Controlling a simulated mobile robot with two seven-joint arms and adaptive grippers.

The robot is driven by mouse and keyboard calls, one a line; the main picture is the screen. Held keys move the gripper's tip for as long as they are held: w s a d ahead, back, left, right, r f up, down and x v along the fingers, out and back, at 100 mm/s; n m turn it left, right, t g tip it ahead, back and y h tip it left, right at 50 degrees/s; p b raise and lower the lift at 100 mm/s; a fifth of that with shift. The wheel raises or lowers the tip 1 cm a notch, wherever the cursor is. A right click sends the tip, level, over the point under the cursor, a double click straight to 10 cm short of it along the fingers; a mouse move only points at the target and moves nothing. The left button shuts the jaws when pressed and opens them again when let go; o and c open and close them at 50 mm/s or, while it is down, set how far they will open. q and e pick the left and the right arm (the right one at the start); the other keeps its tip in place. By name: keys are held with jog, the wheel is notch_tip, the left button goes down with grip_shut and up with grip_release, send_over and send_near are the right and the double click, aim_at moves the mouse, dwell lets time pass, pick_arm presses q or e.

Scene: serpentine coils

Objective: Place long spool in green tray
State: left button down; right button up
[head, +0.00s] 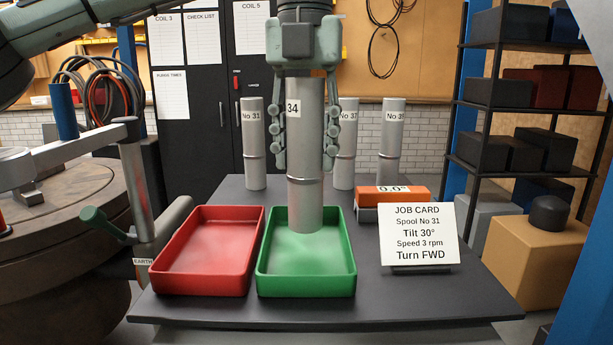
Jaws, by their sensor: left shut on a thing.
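A long grey cylindrical spool marked 34 (306,205) is upright in my left gripper (305,158), whose fingers are shut on its two sides. Its lower end is over the back half of the green tray (306,286); I cannot tell whether it touches the tray floor. The green tray is otherwise empty. My right gripper is not in view.
An empty red tray (200,284) stands just left of the green one. Upright spools No 31 (253,165), No 37 (344,175) and another (391,160) stand behind. A job card (418,234) and an orange display block (393,196) stand right.

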aim_at(306, 178)
pick_arm(q)
jog(key=shift+f, duration=1.9)
jog(key=shift+f, duration=0.15)
jog(key=c, duration=1.3)
grip_release()
jog(key=shift+f, duration=0.1)
jog(key=o, duration=0.4)
